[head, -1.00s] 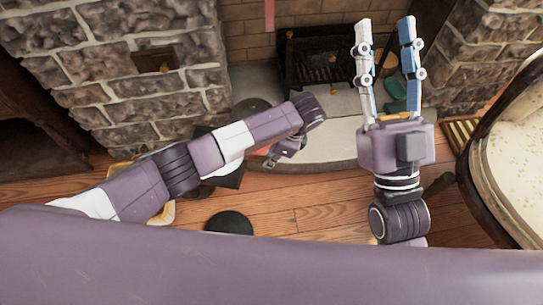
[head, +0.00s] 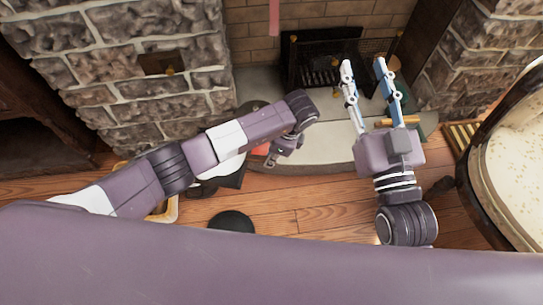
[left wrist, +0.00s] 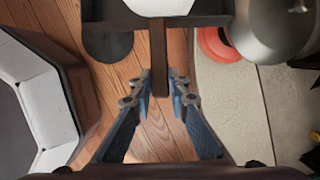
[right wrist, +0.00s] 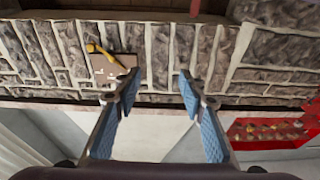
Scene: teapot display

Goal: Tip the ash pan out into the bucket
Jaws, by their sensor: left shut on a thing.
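My left gripper (left wrist: 160,78) is shut on the brown bar-like handle (left wrist: 158,50) of a dark pan (left wrist: 108,8), which is cut off by the top of the left wrist view. A white rounded thing (left wrist: 160,7) shows over the pan. In the head view, my left gripper (head: 280,158) is partly hidden by its wrist, and the dark pan (head: 234,180) shows under the arm above the floor. A rounded grey metal vessel (left wrist: 272,30) stands beside the pan; I cannot tell whether it is the bucket. My right gripper (head: 366,68) is open and empty; its fingers (right wrist: 157,85) are apart.
A black grate (head: 325,72) stands in the fireplace above the pale hearth (head: 325,150). A black disc (head: 230,221) lies on the wooden floor. A yellow-rimmed thing (head: 172,210) is partly under my left arm. A cream chair (head: 510,150) is at right.

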